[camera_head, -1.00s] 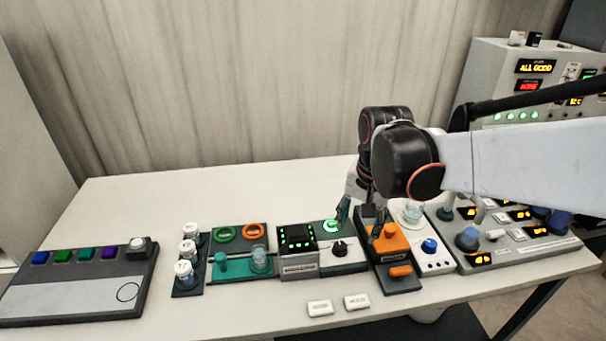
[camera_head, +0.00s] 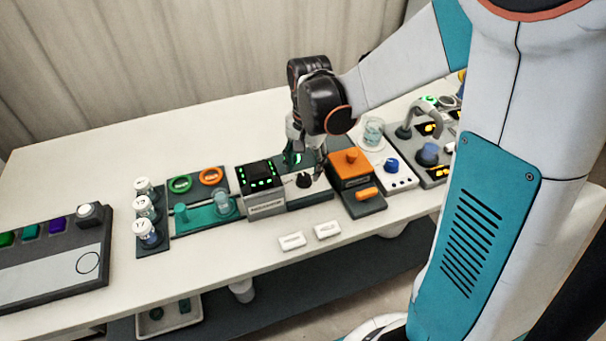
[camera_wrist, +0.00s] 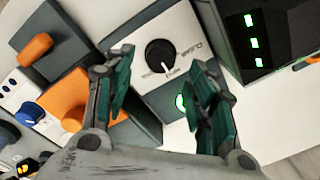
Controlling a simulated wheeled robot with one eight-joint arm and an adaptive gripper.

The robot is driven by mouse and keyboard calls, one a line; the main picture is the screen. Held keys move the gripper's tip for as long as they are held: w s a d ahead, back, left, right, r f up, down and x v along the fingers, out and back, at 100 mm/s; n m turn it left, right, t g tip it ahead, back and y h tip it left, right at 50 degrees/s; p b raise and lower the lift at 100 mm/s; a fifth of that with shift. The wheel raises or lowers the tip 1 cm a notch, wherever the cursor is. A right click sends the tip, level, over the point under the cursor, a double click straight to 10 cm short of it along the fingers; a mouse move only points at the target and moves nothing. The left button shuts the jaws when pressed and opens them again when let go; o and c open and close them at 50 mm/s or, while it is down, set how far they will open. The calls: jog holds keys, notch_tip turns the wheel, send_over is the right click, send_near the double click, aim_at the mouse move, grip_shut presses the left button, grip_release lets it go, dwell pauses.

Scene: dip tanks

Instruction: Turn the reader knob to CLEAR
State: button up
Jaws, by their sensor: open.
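The reader knob (camera_wrist: 160,56) is a round black dial on a white panel (camera_wrist: 185,35) in the wrist view. Its white pointer line faces the lower label, which is too small to read surely; the CLEAR label (camera_wrist: 187,47) is at its right. In the head view the knob (camera_head: 303,181) shows below my gripper (camera_head: 307,163). In the wrist view my gripper (camera_wrist: 158,75) is open, its teal-padded fingers on either side of the knob in the picture. I see no contact.
A black display with green lights (camera_head: 260,175) adjoins the panel on the left. An orange-topped unit (camera_head: 350,162) stands close on the right, then a white unit with a blue knob (camera_head: 391,165). Two white tags (camera_head: 291,240) lie in front.

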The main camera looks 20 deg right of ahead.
aim_at(305, 176)
jog(key=shift+f+b, duration=0.55)
jog(key=shift+f, duration=1.45)
jog(key=shift+c, duration=0.2)
jog(key=c, duration=1)
